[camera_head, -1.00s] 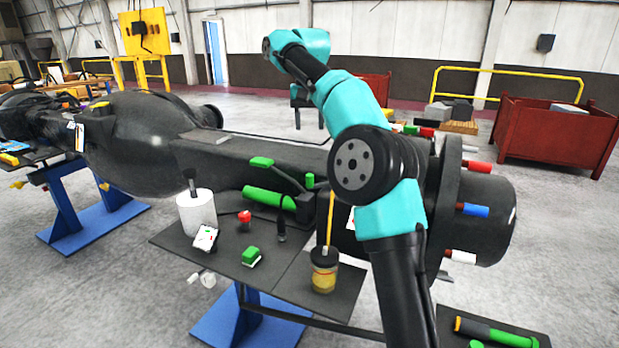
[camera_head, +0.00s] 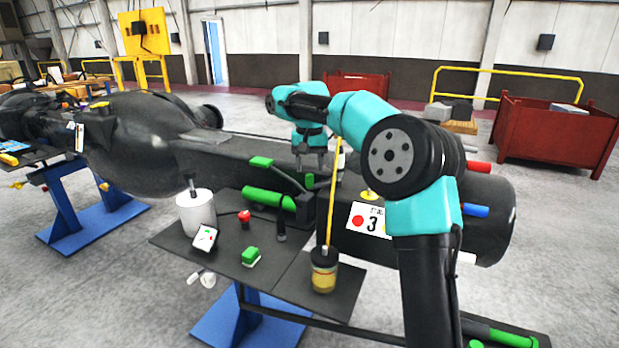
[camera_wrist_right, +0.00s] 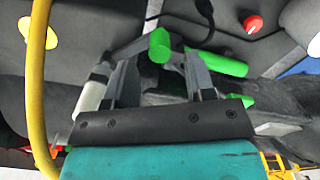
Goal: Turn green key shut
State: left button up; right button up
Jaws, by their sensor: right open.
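The green key (camera_head: 309,180) is a small upright green piece on top of the dark casting, just behind the clamp block. It also shows in the right wrist view (camera_wrist_right: 159,45) as a round-ended green knob, lying between the two finger ends. My right gripper (camera_head: 312,168) points down just above the key in the head view. Its jaws (camera_wrist_right: 164,57) are open, with one finger on each side of the key; I cannot tell whether either touches it. The key's lower part is hidden in the head view. My left gripper is not in view.
A yellow rod (camera_head: 333,195) rises from a jar (camera_head: 324,275) close to my right gripper and crosses the wrist view's left side. A green cylinder (camera_head: 264,198), red knob (camera_head: 244,216), white roll (camera_head: 196,212) and green block (camera_head: 251,255) sit in front.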

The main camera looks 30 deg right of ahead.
aim_at(309, 175)
jog(key=shift+f, duration=2.05)
jog(key=shift+c, duration=0.2)
grip_shut()
